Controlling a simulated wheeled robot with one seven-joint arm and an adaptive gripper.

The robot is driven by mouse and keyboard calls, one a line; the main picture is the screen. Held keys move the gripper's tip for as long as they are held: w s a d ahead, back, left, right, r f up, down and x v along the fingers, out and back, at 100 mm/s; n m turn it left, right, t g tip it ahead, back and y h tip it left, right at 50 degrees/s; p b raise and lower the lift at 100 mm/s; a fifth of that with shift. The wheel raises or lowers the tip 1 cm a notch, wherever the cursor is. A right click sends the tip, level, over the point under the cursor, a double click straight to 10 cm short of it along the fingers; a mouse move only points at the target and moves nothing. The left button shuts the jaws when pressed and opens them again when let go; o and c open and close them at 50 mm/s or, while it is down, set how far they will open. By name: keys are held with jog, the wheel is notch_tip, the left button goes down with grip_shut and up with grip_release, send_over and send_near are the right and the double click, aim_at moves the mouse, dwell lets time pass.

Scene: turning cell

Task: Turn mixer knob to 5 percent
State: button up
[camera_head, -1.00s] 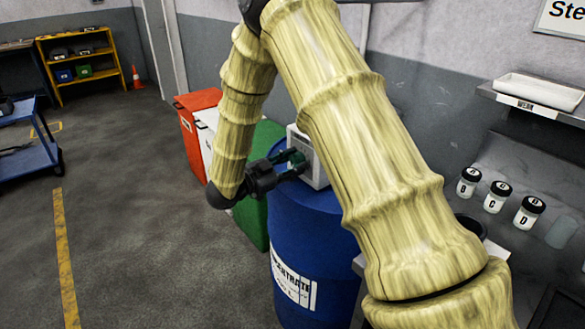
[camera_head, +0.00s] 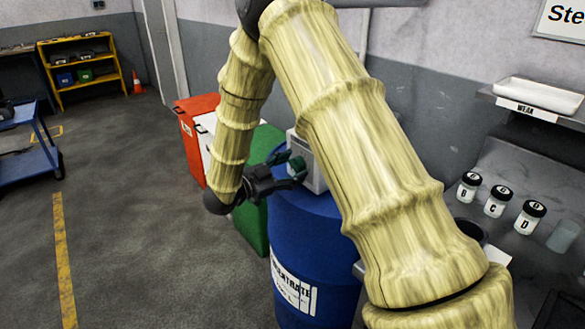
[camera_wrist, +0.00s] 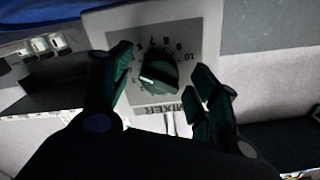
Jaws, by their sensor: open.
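The mixer knob (camera_wrist: 158,76) is a round green knob with a pale pointer bar, on a light grey panel labelled MIXER (camera_wrist: 200,20). Printed numbers around it include 6, 7, 8, 9 and 10; lower numbers are hidden or unclear. The pointer's exact reading cannot be told. My gripper (camera_wrist: 170,85) is open, its dark green fingers on either side of the knob, apart from it as far as I can tell. In the head view, my gripper (camera_head: 288,172) is at the grey mixer box (camera_head: 313,172) above the blue drum; the knob's face is hard to see there.
The blue drum (camera_head: 305,235) stands below the mixer box. Red, white and green bins (camera_head: 262,150) stand behind it. Jars B, C and D (camera_head: 497,199) and a clear cup (camera_head: 563,236) stand at the right. A shelf with a white tray (camera_head: 538,95) is above them.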

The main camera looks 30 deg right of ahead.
jog(key=a, duration=1.1)
jog(key=shift+s+a, duration=0.2)
jog(key=shift+s, duration=0.25)
notch_tip(320, 180, down, 15)
jog(key=d+n+t+y+p, duration=0.1)
jog(key=n+t+y+p, duration=0.1)
jog(key=n+t+y, duration=0.45)
jog(key=s+a+f+n+y+p, duration=0.1)
jog(key=s+f+n+y, duration=0.1)
jog(key=s+f+n, duration=0.3)
jog(key=s+a+f+n+y, duration=0.2)
jog(key=f+n, duration=0.1)
jog(key=f, duration=0.3)
jog(key=s+a+f+n+g+y, duration=0.2)
jog(key=s+f, duration=0.1)
jog(key=s, duration=0.7)
jog(key=s+a+f+n+g+y+p, duration=0.1)
jog(key=s+a+f+n+g+y, duration=0.1)
jog(key=s, duration=0.9)
jog(key=s+a+f+n+g+y+p, duration=0.1)
jog(key=s+a+f+n+g+y, duration=0.1)
jog(key=s+f, duration=0.4)
jog(key=s+n+g+y, duration=0.1)
jog(key=s, duration=0.3)
jog(key=shift+s+a+f+g+y, duration=0.15)
jog(key=shift+s+a+g+y, duration=0.15)
jog(key=shift+s+g+y, duration=0.1)
